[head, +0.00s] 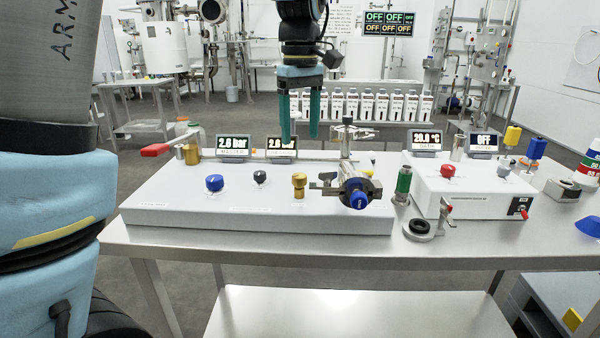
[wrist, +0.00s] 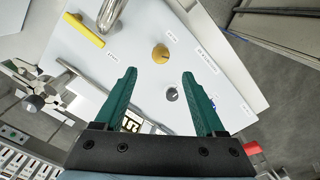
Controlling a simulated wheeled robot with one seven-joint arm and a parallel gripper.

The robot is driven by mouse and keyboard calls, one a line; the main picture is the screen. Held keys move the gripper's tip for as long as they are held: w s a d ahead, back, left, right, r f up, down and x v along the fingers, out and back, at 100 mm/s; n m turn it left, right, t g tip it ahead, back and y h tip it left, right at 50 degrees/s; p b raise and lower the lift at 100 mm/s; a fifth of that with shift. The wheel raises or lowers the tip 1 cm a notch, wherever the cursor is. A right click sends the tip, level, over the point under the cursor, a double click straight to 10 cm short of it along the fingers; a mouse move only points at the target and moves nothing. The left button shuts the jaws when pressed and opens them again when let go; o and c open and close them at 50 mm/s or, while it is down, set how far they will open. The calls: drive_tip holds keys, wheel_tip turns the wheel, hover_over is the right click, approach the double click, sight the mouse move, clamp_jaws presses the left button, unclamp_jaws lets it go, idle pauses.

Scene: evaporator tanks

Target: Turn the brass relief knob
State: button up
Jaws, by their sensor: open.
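The brass relief knob (head: 299,185) stands upright on the white panel box (head: 150,212), right of the dark knob (head: 260,177). In the wrist view the brass knob (wrist: 160,54) is just beyond the fingertips, roughly centred between them. My gripper (head: 300,138) has two green fingers pointing down, spread apart and empty. It hangs above and behind the brass knob, not touching it. In the wrist view my gripper (wrist: 159,74) shows the dark knob (wrist: 172,94) between its fingers, lower down on the panel.
A metal valve with a blue knob (head: 358,193) stands close to the right of the brass knob. A blue knob (head: 214,183) and a red lever (head: 156,150) are at left. Displays (head: 233,146) line the back edge. A second white box (head: 465,190) is at right.

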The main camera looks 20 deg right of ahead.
sight(299, 175)
wheel_tip(299, 175, down, 10)
drive_tip(key=shift+a+r+p, duration=0.1)
drive_tip(key=shift+r+p, duration=0.1)
drive_tip(key=shift+p, duration=0.4)
clamp_jaws()
